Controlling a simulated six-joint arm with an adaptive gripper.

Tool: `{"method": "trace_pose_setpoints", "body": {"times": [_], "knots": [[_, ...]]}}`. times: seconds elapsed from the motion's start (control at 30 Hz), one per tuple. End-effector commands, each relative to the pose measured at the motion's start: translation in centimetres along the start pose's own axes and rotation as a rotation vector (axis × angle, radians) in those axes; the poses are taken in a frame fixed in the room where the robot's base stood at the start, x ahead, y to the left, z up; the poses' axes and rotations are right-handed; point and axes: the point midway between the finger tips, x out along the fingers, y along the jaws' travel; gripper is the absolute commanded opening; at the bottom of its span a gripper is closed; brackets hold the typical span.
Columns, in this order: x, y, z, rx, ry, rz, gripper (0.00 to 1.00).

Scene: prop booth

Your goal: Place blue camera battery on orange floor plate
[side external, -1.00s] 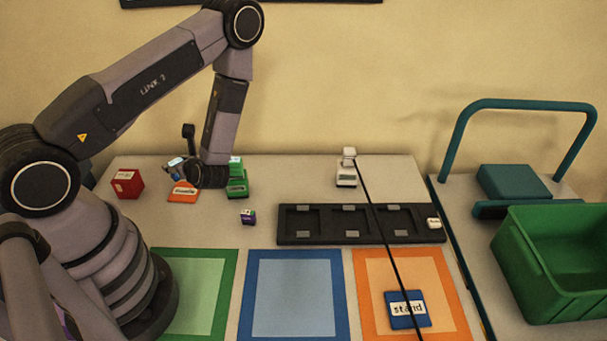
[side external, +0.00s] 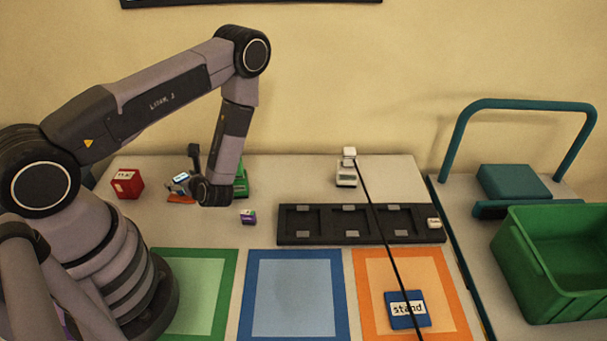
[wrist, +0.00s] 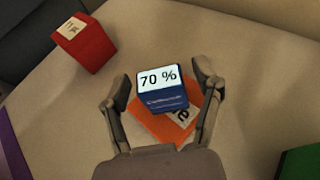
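The blue camera battery (wrist: 163,92) has a white top label reading "70 %". It sits between the two fingers of my gripper (wrist: 162,82) in the wrist view, and it also shows in the side view (side external: 181,178). The orange floor plate (wrist: 150,122), with a partly hidden white label, lies under the battery in the wrist view. A strip of it shows beside my gripper in the side view (side external: 180,199). I cannot tell whether battery and plate touch.
A red box (side external: 127,184) stands left, a green object (side external: 243,180) behind my gripper, and a small purple box (side external: 248,216) to its right. A dark cable crosses the tray.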

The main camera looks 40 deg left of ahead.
Motion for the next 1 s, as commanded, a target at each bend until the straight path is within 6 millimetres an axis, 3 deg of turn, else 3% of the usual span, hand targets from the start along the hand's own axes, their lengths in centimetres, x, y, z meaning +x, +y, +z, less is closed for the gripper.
{"method": "trace_pose_setpoints", "body": {"times": [0.37, 0.8, 1.0], "knots": [[-0.4, 0.0, 0.3, 0.001, 0.000, -0.002, 0.67], [-9.0, -0.1, 0.3, 0.001, 0.000, -0.007, 0.67], [-11.6, -0.1, 0.3, -0.001, 0.000, -0.003, 0.67]]}}
